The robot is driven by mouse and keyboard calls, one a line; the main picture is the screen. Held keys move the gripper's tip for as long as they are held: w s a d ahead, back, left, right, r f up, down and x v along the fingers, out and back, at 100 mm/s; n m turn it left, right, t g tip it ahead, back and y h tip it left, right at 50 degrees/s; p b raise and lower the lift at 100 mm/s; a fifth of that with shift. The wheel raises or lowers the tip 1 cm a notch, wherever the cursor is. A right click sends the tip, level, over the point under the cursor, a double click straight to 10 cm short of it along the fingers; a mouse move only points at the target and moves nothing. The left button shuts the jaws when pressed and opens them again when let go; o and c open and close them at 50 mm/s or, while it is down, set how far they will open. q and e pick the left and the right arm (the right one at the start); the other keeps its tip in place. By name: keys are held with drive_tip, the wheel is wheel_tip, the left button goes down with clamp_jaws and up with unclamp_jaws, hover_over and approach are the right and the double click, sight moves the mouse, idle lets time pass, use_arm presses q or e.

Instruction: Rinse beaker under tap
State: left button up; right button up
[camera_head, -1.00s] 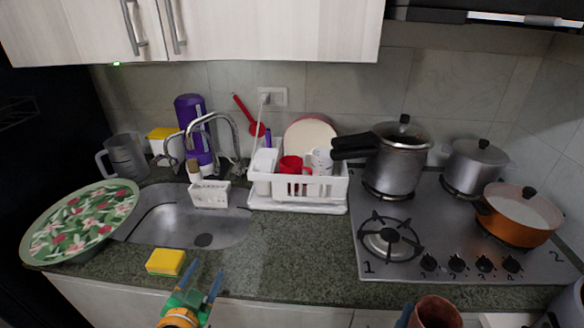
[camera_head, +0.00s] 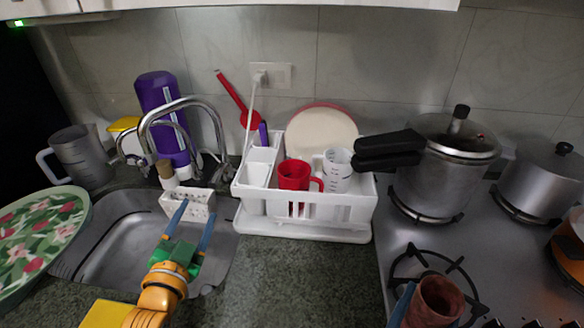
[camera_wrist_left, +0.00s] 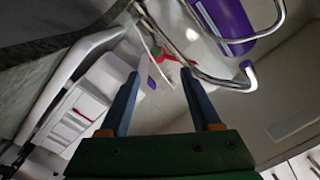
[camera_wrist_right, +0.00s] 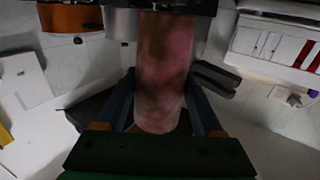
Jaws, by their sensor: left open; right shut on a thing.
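A reddish-brown mottled beaker (camera_head: 437,300) is at the lower right of the head view. My right gripper (camera_wrist_right: 158,88) is shut on it, with a finger on each side in the right wrist view. It is held in front of the stove's front left burner. The chrome tap (camera_head: 181,103) arches over the back of the steel sink (camera_head: 118,250); its pipe also shows in the left wrist view (camera_wrist_left: 243,74). My left gripper (camera_head: 192,217) is open and empty. It appears over the sink's right side, in front of the white sponge caddy (camera_head: 188,204).
A white dish rack (camera_head: 335,215) with a red mug (camera_head: 294,175) and a clear measuring cup (camera_head: 338,170) stands right of the sink. A floral tray (camera_head: 40,235), grey jug (camera_head: 78,158) and purple bottle (camera_head: 160,95) are left and behind. A pressure cooker (camera_head: 445,165) stands on the stove.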

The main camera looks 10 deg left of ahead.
sight(212, 187)
use_arm(q)
drive_tip(key=w, duration=0.4)
drive_tip(key=w+a, duration=0.1)
drive_tip(key=w, duration=0.3)
drive_tip(key=w+f, duration=0.1)
drive_tip(key=w, duration=0.3)
drive_tip(key=shift+w+a, duration=0.1)
drive_tip(key=shift+a, duration=0.15)
clamp_jaws()
idle(1.1)
